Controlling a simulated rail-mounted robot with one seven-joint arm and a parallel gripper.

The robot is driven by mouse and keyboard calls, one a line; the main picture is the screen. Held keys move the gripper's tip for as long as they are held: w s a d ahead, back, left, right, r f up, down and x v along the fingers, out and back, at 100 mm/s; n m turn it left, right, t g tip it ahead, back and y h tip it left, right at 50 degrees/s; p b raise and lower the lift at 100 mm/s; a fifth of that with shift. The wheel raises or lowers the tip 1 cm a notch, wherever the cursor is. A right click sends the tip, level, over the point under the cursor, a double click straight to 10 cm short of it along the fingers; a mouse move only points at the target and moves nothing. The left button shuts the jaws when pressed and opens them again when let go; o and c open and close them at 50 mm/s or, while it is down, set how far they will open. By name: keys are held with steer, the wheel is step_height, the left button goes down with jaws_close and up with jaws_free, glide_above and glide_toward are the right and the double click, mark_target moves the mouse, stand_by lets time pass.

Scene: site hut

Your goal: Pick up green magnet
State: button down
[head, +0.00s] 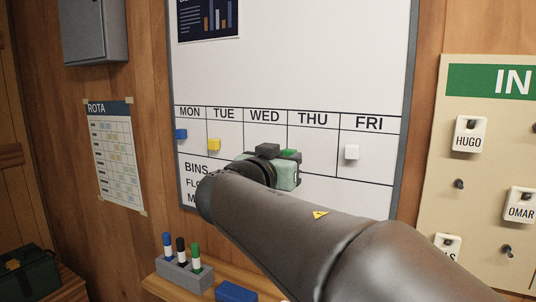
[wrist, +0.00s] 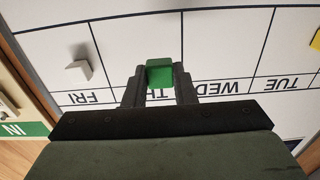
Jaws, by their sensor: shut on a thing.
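The green magnet (wrist: 159,73) sits between the two fingertips of my gripper (wrist: 160,84) in the wrist view, near the THU heading of the whiteboard (head: 290,65). My gripper is shut on the magnet. Whether the magnet still touches the board cannot be told.
A blue magnet (head: 181,134) is under MON, a yellow magnet (head: 214,144) under TUE and a white magnet (head: 351,152) under FRI. Below are a marker holder (head: 185,273) and a blue block (head: 238,292) on the ledge. A tag board (head: 480,165) hangs at right.

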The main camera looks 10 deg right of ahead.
steer(key=shift+r, duration=0.1)
steer(key=shift+s+a+r+b, duration=0.2)
steer(key=shift+s+a+r, duration=0.55)
steer(key=shift+s, duration=0.25)
steer(key=shift+s+a+r+b, duration=0.15)
steer(key=shift+s+a+r, duration=0.5)
steer(key=shift+s+a, duration=0.25)
